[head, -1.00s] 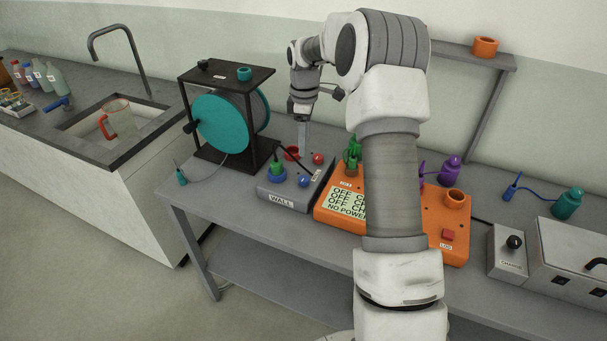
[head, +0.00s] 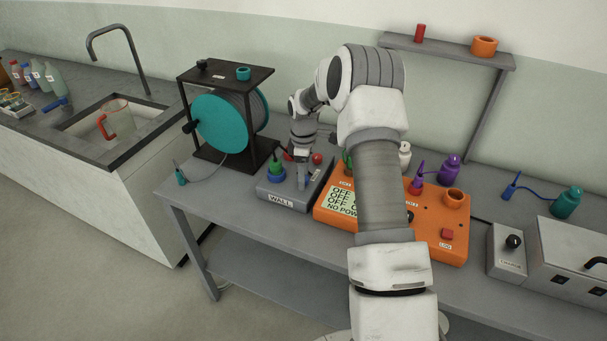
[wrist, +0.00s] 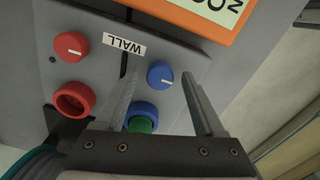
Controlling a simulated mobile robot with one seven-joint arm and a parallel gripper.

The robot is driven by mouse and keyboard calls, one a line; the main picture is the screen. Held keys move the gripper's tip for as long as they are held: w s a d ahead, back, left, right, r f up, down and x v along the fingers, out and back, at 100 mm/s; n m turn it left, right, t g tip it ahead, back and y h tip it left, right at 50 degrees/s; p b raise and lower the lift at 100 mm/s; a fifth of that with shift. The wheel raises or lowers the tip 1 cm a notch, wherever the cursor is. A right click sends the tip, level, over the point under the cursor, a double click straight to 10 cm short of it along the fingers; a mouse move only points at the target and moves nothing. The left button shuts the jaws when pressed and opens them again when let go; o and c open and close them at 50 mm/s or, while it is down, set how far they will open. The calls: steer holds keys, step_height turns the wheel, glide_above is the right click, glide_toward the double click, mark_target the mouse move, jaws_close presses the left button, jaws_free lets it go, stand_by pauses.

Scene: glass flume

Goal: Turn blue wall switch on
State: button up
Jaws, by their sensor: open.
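My gripper (head: 302,184) is open and empty, pointing down over the front right of the box. In the head view its fingers hide the blue knob. I cannot tell whether the fingers touch the knob. The WALL label (wrist: 124,45) is beside the knob.
A red knob (wrist: 71,46) and a red ring socket (wrist: 74,99) are on the same box. A green plug (wrist: 141,124) sits in a blue ring socket close to the fingers. An orange box (head: 437,220) stands right of the WALL box, a teal cable reel (head: 224,122) behind it.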

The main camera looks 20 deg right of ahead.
jaws_close()
steer(key=shift+m, duration=0.3)
steer(key=m+b, duration=0.1)
steer(key=m, duration=0.3)
steer(key=shift+b, duration=0.35)
steer(key=m+b, duration=0.1)
steer(key=m, duration=0.8)
steer(key=shift+m+b, duration=0.35)
steer(key=shift+m, duration=1.75)
